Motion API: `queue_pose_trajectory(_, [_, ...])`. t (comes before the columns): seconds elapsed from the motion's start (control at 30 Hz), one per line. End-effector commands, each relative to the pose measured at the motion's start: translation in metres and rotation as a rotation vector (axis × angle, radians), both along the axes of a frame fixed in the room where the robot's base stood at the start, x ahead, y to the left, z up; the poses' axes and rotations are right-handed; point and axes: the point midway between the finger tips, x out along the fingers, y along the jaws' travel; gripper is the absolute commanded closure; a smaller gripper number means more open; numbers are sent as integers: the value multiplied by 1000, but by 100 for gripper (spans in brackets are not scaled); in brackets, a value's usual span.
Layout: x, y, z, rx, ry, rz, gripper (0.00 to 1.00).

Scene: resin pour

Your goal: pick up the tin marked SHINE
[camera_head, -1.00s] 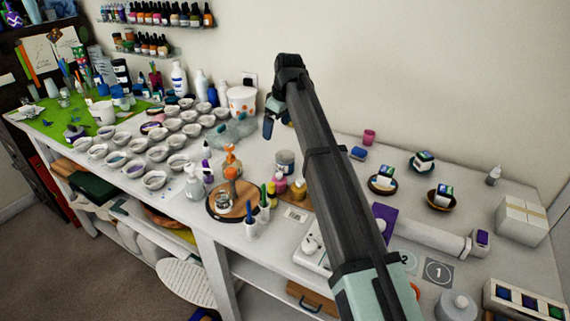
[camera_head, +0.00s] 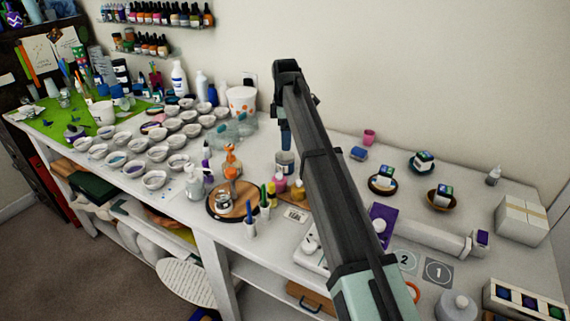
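A small round grey-and-white tin (camera_head: 284,165) with a dark band stands upright on the white bench, just left of my arm. Its marking is too small to read, so I cannot tell whether it says SHINE. My gripper (camera_head: 286,146) points down at the far end of my dark arm. It appears directly over or just behind this tin in the picture, and its lower end meets the tin's top edge. I cannot tell whether they touch. The fingers are mostly hidden and their gap does not show. My arm covers part of the bench to the right.
A round wooden board (camera_head: 234,204) with an orange figure and a glass jar is at the front left. Pink and yellow bottles (camera_head: 298,187) stand close to the tin. Several white bowls (camera_head: 154,180) fill the left. A blue tin (camera_head: 358,153) lies right of my arm.

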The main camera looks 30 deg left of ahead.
Motion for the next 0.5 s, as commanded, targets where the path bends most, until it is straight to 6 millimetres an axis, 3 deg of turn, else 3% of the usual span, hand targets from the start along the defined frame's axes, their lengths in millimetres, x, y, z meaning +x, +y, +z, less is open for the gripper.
queue_pose_trajectory(0.3, [-1, -1, -52, -1, 1, -2, 3])
queue_pose_trajectory(0.5, [-1, 0, -62, 0, 0, -2, 3])
